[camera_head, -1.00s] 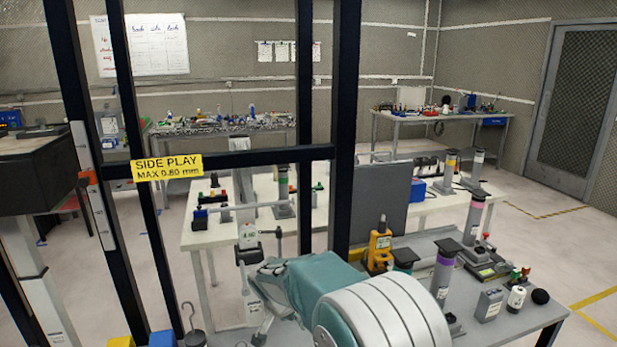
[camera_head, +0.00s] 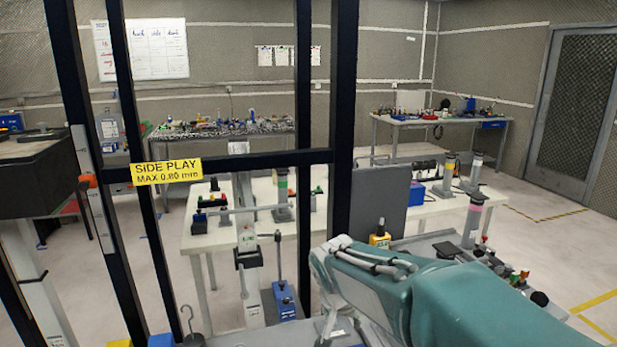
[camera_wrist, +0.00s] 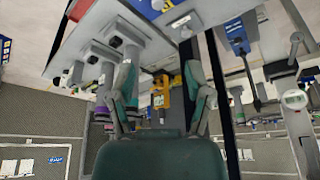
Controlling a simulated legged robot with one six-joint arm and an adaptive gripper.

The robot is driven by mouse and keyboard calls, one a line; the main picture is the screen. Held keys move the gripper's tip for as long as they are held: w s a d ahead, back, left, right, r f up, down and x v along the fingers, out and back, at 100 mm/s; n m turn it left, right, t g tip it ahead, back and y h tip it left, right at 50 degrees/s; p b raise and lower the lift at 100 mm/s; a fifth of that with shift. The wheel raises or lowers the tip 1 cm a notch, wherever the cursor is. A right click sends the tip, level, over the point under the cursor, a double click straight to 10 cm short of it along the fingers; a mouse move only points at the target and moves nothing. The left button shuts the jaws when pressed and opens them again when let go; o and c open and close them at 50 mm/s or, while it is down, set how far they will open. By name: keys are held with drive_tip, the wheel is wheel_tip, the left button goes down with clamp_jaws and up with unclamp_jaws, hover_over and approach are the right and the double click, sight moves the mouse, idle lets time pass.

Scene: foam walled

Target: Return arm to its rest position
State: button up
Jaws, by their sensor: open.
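My teal arm (camera_head: 470,295) reaches across the lower right of the head view, above the near grey workbench. In the wrist view, which looks upside down, my gripper (camera_wrist: 160,66) has its two teal-and-grey fingers spread wide apart. Nothing is held between them. A yellow device (camera_wrist: 160,92) shows in the gap, farther off and apart from the fingers. In the head view, the top of this yellow device (camera_head: 380,239) shows just behind my arm, which hides its lower part.
A black-framed post structure with a yellow "SIDE PLAY" sign (camera_head: 166,170) stands close in front on the left. A grey upright panel (camera_head: 379,200) stands behind my arm. A white table (camera_head: 225,235) holds several parts. Open floor (camera_head: 540,220) lies to the right.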

drive_tip(key=s+d+r+n, duration=0.1)
drive_tip(key=s+d, duration=0.2)
drive_tip(key=s, duration=0.4)
drive_tip(key=s+d+r+n+t+y, duration=0.1)
drive_tip(key=s+d, duration=0.1)
drive_tip(key=s, duration=0.6)
drive_tip(key=s+d+r+n, duration=0.1)
drive_tip(key=s+d+n, duration=0.1)
drive_tip(key=s, duration=0.5)
drive_tip(key=shift+s+d+r, duration=0.15)
drive_tip(key=shift+d+r, duration=0.2)
drive_tip(key=shift+d, duration=0.5)
